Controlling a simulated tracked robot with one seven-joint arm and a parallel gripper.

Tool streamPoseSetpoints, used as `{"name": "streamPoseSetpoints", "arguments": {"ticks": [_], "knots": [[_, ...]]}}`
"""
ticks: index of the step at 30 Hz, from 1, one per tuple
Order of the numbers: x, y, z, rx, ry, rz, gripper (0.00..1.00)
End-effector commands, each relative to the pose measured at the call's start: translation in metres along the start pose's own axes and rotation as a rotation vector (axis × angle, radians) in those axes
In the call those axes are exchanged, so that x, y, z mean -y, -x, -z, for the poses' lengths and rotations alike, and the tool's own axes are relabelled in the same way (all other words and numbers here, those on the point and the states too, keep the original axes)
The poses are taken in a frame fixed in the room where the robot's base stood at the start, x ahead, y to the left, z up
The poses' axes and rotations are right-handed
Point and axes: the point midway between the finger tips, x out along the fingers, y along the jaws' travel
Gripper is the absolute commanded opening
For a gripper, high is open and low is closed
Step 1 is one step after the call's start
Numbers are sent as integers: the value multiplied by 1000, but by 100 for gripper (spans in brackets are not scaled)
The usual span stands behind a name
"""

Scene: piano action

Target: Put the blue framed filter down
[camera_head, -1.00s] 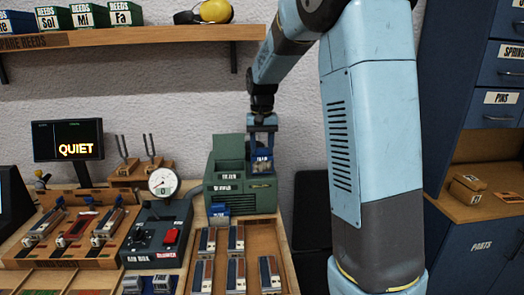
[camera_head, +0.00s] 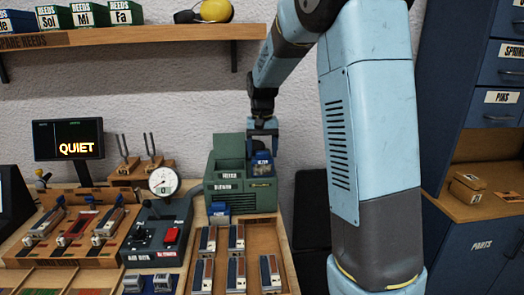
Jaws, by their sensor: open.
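The blue framed filter (camera_head: 262,164) is upright at the right side of the top of the green blower box (camera_head: 240,197). Its lower part seems to sit at or in the box top; the exact contact is too small to tell. My gripper (camera_head: 263,147) points down right over the filter, with its fingers open beside the filter's upper part. A second small blue piece (camera_head: 219,209) sits at the front of the blower, low on the left.
The blower's raised green lid (camera_head: 229,147) stands just left of my gripper. A grey box with a dial gauge (camera_head: 162,182) is further left. A wooden tray (camera_head: 254,236) of several reed parts lies in front. A shelf (camera_head: 130,36) runs above.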

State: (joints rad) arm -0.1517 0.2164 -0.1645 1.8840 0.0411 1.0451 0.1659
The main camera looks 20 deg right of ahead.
Motion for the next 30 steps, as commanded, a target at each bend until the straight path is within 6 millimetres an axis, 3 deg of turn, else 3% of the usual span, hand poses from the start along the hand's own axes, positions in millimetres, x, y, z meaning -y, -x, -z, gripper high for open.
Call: {"name": "streamPoseSetpoints", "arguments": {"ticks": [5, 19, 30], "knots": [[0, 16, 1, -4, 0, 1, 74], [0, 100, 1, -3, -1, 1, 74], [-4, 125, -8, -11, 2, 5, 74]]}}
